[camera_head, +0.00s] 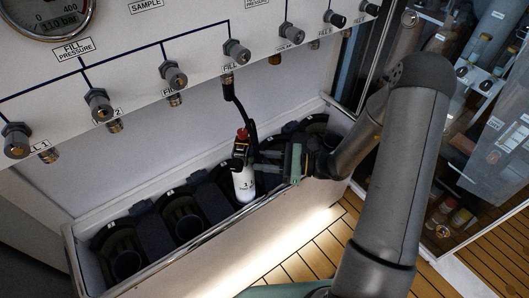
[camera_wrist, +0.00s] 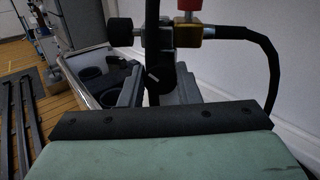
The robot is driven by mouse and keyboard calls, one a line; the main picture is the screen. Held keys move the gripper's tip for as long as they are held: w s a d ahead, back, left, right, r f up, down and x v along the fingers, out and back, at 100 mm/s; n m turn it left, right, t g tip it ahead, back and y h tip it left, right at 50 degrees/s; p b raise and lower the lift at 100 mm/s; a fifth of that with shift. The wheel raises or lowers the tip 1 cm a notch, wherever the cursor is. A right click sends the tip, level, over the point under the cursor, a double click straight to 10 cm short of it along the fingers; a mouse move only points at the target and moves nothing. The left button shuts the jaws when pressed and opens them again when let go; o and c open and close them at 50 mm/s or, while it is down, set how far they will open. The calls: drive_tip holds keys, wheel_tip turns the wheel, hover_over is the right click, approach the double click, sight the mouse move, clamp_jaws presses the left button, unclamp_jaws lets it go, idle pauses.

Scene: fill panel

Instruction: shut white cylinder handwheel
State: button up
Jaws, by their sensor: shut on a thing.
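The white cylinder (camera_head: 244,186) stands upright in the trough, marked 1, with a valve on top. The valve's brass body (camera_wrist: 187,36) has a red cap (camera_head: 242,134) above it and a black handwheel (camera_wrist: 120,31) on its left side in the wrist view. My gripper (camera_head: 258,165) reaches in from the right at the cylinder's top. In the wrist view its two grey fingers are shut on a dark upright part (camera_wrist: 160,72) just below the valve. The handwheel is outside the fingers, up and left of them. The lower cylinder is hidden in the wrist view.
A black hose (camera_wrist: 272,70) curves from the valve to the panel (camera_head: 200,40). The trough (camera_head: 72,236) holds several dark round wells left of the cylinder. Gauge and several knobs line the panel above. A glass-fronted cabinet (camera_head: 490,110) stands at right.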

drive_tip(key=shift+m+p, duration=3.7)
drive_tip(key=shift+m, duration=1.2)
drive_tip(key=o, duration=1)
drive_tip(key=s+d, duration=0.1)
drive_tip(key=d, duration=0.4)
drive_tip(key=s+d+b, duration=0.1)
drive_tip(key=d, duration=0.5)
drive_tip(key=s+d, duration=0.1)
drive_tip(key=d, duration=0.5)
drive_tip(key=shift+s+f, duration=0.15)
drive_tip(key=shift+f, duration=0.1)
